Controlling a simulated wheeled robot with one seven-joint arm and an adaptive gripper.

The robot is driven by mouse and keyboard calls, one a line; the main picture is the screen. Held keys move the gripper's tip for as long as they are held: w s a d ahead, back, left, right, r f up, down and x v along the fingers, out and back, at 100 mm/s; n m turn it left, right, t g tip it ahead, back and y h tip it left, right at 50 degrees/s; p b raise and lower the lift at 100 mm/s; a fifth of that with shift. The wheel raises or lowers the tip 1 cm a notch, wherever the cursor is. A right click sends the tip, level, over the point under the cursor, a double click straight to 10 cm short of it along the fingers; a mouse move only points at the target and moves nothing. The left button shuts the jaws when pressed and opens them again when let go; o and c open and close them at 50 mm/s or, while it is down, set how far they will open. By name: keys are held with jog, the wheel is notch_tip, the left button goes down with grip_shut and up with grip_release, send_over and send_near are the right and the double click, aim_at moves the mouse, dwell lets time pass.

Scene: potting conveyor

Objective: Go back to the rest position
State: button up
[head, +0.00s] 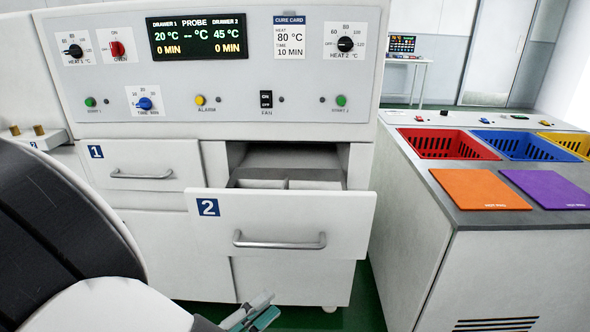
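My gripper (255,312) is at the bottom edge of the head view, below and in front of the drawer marked 2 and apart from its handle. Only part of its grey and teal fingers shows, and I cannot tell whether they are open or shut. I see nothing held in the visible part. My arm fills the lower left corner and hides part of the cabinet front.
Drawer 2 (335,222) is pulled out, with pale dividers inside. To the right, a counter (465,215) holds red, blue and yellow baskets and orange and purple mats. Green floor shows between.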

jog(key=d+r+m+g+y, duration=0.1)
jog(key=d+r+m+g, duration=0.25)
jog(key=d+g, duration=0.35)
jog(key=d+r+m+g+y, duration=0.2)
jog(key=d+r+g, duration=0.2)
jog(key=d, duration=0.6)
jog(key=s+d+r+m+t+y, duration=0.4)
jog(key=s+d+r+y, duration=0.4)
jog(key=r+y, duration=0.15)
jog(key=s+f+g, duration=0.4)
jog(key=s+g, duration=0.1)
jog(key=s, duration=0.4)
notch_tip(320, 180, up, 16)
jog(key=t+p, duration=0.3)
jog(key=p, duration=1.1)
jog(key=shift+w+d, duration=0.15)
jog(key=shift+w, duration=0.1)
